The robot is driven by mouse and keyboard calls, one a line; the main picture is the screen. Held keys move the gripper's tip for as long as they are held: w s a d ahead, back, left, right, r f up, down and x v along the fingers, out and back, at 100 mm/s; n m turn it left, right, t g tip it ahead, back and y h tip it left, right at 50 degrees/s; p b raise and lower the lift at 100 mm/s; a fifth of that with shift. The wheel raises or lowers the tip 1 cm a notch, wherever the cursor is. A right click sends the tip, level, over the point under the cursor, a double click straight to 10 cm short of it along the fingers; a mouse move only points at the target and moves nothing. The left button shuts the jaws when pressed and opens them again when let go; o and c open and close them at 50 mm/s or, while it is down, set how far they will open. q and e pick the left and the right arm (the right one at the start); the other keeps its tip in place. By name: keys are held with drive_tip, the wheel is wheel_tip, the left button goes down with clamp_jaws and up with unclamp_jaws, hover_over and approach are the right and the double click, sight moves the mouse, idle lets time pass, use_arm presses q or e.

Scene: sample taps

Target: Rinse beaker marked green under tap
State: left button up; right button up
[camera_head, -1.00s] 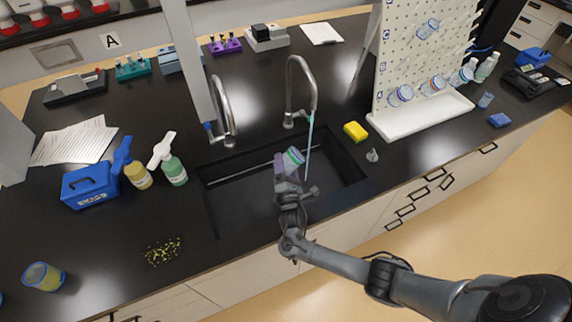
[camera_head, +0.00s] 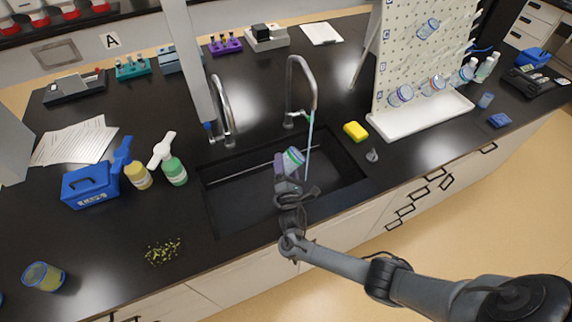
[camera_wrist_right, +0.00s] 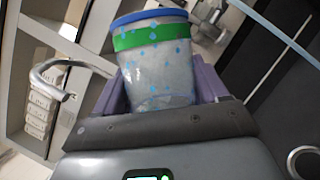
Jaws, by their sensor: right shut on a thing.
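The green-marked beaker (camera_head: 293,159) is held over the black sink (camera_head: 222,214) by my right gripper (camera_head: 287,178). In the right wrist view the beaker (camera_wrist_right: 155,65) has a blue rim, a green band and blue drops on its wall, and it sits between the purple finger pads. The right tap (camera_head: 302,85) is running, and a thin blue stream (camera_head: 309,140) falls just right of the beaker in the head view. I cannot tell whether the stream touches it. The left tap (camera_head: 222,105) shows no stream. My left gripper is not in view.
A yellow sponge (camera_head: 355,131) lies right of the sink, near a white drying rack (camera_head: 425,60) with beakers. Two wash bottles (camera_head: 174,170) and a blue box (camera_head: 90,186) stand left. Another beaker (camera_head: 43,277) stands at the front left, and yellow-green bits (camera_head: 163,251) lie on the counter.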

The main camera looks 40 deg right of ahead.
drive_tip(key=shift+r+p, duration=0.2)
drive_tip(key=shift+p, duration=0.4)
drive_tip(key=shift+a+f+p, duration=0.1)
drive_tip(key=shift+p, duration=0.2)
drive_tip(key=m+g, duration=0.1)
drive_tip(key=m, duration=0.2)
drive_tip(key=m+g+p, duration=0.1)
drive_tip(key=m+g, duration=0.1)
drive_tip(key=m, duration=0.2)
drive_tip(key=m+g+y, duration=0.1)
drive_tip(key=m, duration=0.3)
drive_tip(key=shift+m, duration=0.3)
drive_tip(key=shift+s+f+m+y, duration=0.1)
drive_tip(key=shift+f+m+y, duration=0.1)
drive_tip(key=shift+m+y, duration=0.65)
drive_tip(key=m+y+p, duration=0.1)
drive_tip(key=m, duration=0.1)
drive_tip(key=m+y+p, duration=0.1)
drive_tip(key=m+p, duration=0.1)
drive_tip(key=shift+r+g, duration=0.4)
drive_tip(key=shift+f+m+y+p, duration=0.15)
drive_tip(key=shift+m+y+p, duration=0.45)
drive_tip(key=shift+m, duration=0.35)
drive_tip(key=m+y, duration=0.2)
drive_tip(key=shift+f+m+p, duration=0.15)
drive_tip(key=shift+m+p, duration=0.15)
drive_tip(key=shift+p, duration=0.1)
